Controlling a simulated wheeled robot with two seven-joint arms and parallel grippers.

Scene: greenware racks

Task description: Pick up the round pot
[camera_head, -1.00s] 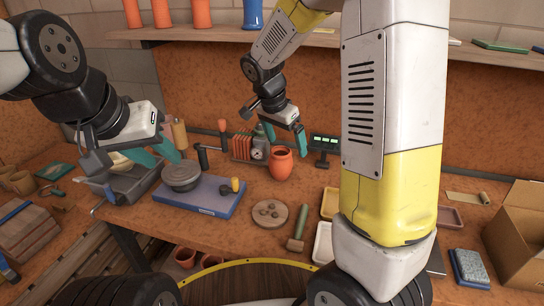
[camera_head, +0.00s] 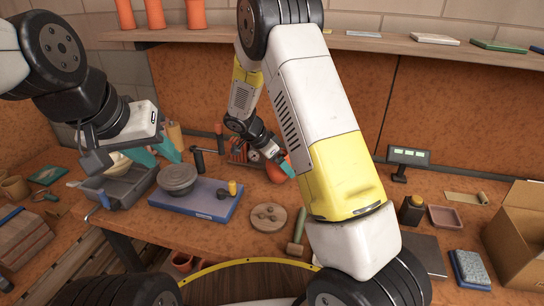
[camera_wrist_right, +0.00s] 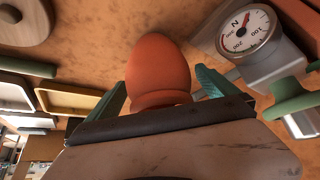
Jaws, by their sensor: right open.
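The orange round pot (camera_head: 274,172) stands on the bench in the head view, partly hidden by my right arm and gripper. In the right wrist view the pot (camera_wrist_right: 158,70) lies between the two green fingers of my right gripper (camera_wrist_right: 161,88). The right gripper is open, with one finger on either side of the pot; contact cannot be told. In the head view one teal fingertip of it (camera_head: 287,168) shows in front of the pot. My left gripper (camera_head: 157,154) is open and empty, above and left of a grey lidded round pot (camera_head: 178,180).
A dial gauge (camera_wrist_right: 245,30) is close to the right finger in the wrist view. A round wooden disc (camera_head: 268,217) and a mallet (camera_head: 297,228) lie in front. A cardboard box (camera_head: 522,235) stands at the right.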

